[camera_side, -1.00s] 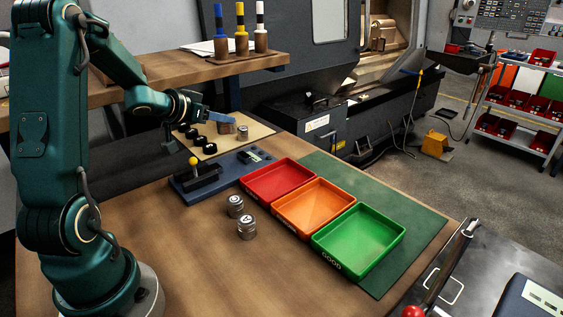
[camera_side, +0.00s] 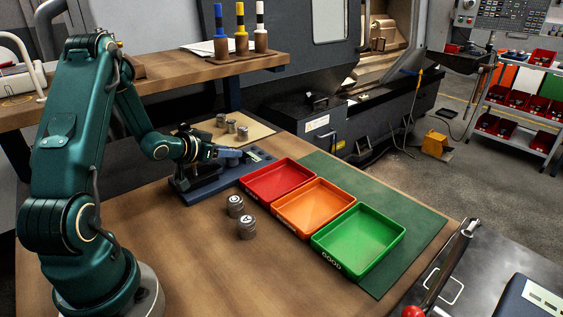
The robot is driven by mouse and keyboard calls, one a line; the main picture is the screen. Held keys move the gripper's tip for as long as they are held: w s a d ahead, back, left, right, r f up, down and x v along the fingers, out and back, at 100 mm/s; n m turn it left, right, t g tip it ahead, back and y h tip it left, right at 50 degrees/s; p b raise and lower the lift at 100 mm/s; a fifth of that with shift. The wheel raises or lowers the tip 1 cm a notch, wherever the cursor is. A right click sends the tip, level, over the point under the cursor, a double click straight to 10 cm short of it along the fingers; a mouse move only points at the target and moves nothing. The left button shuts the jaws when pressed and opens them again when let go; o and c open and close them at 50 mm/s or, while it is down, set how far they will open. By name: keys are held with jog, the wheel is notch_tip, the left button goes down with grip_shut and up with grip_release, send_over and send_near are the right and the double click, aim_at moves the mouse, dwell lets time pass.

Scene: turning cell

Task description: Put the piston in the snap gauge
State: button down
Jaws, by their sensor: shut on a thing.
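My gripper (camera_side: 232,156) is shut above the right part of the snap gauge. The piston in its jaws is hidden by the fingers and cannot be made out. The snap gauge (camera_side: 197,195) has a dark blue base on the wooden table, left of the red tray. My wrist and gripper cover most of its upper side, including the yellow-knobbed lever. I cannot tell whether the held piston touches the gauge.
Several metal cylinders (camera_side: 231,126) stand on a tan mat (camera_side: 258,131) behind the gauge. Two marked metal cylinders (camera_side: 246,228) stand in front of it. Red (camera_side: 277,181), orange (camera_side: 313,208) and green (camera_side: 358,240) trays lie to the right.

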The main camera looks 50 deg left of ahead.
jog(key=shift+f, duration=0.3)
jog(key=shift+c, duration=2.1)
grip_release()
jog(key=shift+r, duration=0.1)
jog(key=shift+s+r, duration=0.2)
jog(key=shift+s, duration=0.1)
jog(key=v, duration=0.6)
jog(key=shift+s+d+r, duration=0.2)
jog(key=shift+s, duration=0.05)
jog(key=s+d+r+m+g, duration=0.15)
jog(key=d+r, duration=0.25)
jog(key=d, duration=0.4)
jog(key=s+d+r+g, duration=0.3)
jog(key=d+r, duration=0.1)
jog(key=d, duration=0.3)
jog(key=s+d+m+g+h, duration=0.1)
jog(key=s+d+m+h, duration=0.1)
jog(key=s+d, duration=0.6)
jog(key=shift+d+r+h, duration=0.2)
jog(key=shift+d+h, duration=0.4)
jog(key=shift+h, duration=0.2)
